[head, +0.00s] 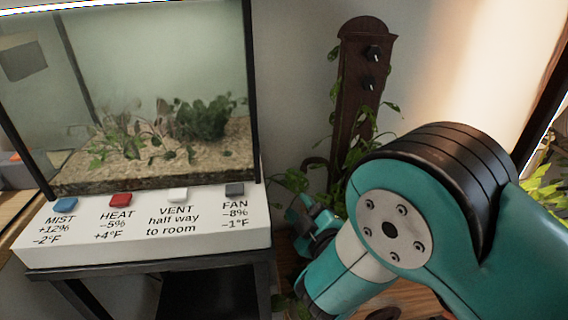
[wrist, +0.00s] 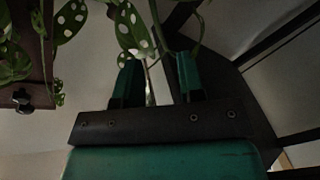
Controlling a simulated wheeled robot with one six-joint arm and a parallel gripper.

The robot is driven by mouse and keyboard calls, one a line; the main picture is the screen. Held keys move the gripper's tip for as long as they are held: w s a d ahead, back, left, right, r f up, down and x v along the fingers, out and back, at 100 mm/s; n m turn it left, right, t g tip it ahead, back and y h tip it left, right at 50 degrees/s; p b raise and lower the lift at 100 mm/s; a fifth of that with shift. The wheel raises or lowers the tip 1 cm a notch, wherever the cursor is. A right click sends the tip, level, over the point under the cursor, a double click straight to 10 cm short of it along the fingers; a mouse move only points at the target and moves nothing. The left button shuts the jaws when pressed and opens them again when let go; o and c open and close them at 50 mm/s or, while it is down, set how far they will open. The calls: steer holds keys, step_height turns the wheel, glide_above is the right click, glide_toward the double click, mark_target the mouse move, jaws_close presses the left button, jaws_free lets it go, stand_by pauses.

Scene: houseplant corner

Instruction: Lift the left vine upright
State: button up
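A vine with white-spotted green leaves (wrist: 132,30) hangs at the top of the wrist view. Its thin stems pass beyond and between my fingertips, and I see no finger pressing on one. My gripper (wrist: 158,75) has its two fingers apart. In the head view my gripper (head: 308,222) is low, left of the dark wooden board's foot, close to some leaves (head: 292,181). The board (head: 358,110) has dark knobs (head: 373,53) near its top and leafy stems along its sides. My arm hides its lower right part. I cannot tell which stem is the left vine.
A glass tank (head: 160,110) with plants stands at the left on a white panel (head: 150,240) with coloured buttons, over a dark stand (head: 250,285). The stand's edge is close to my gripper. The wall beside the upper board is clear.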

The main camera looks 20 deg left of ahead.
mark_target(285, 186)
steer(key=shift+p+x, duration=2.35)
steer(key=shift+x, duration=2.95)
jaws_close()
